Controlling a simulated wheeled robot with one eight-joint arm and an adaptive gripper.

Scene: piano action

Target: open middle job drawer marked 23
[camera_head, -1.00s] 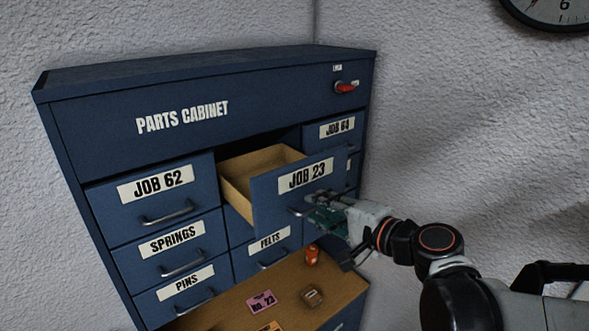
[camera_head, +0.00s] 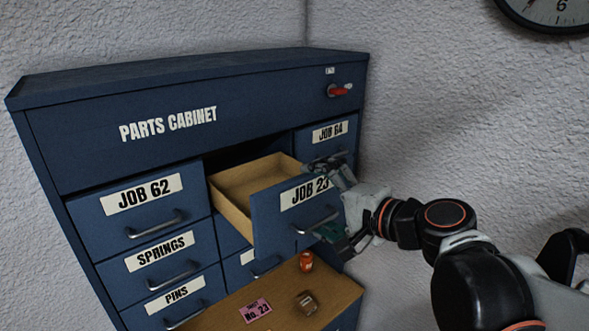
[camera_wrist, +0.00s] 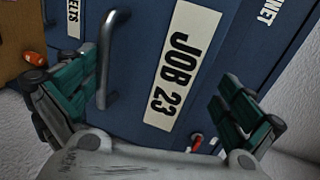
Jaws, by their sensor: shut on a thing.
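The JOB 23 drawer (camera_head: 275,226) is the middle one in the top row of the blue parts cabinet (camera_head: 95,120). It stands well out, with its wooden inside (camera_head: 255,178) showing empty where visible. Its handle (camera_head: 316,222) is a metal bar below the label. My gripper (camera_head: 336,204) is at the drawer's front, shut on the handle. In the wrist view the handle (camera_wrist: 116,60) lies between the green-padded fingers, close to the left finger. The fingers look wide apart there, and their contact with the bar is not clear.
JOB 62 (camera_head: 140,210) and JOB 64 (camera_head: 322,145) drawers are shut on either side. A red lever (camera_head: 340,90) sits above right.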

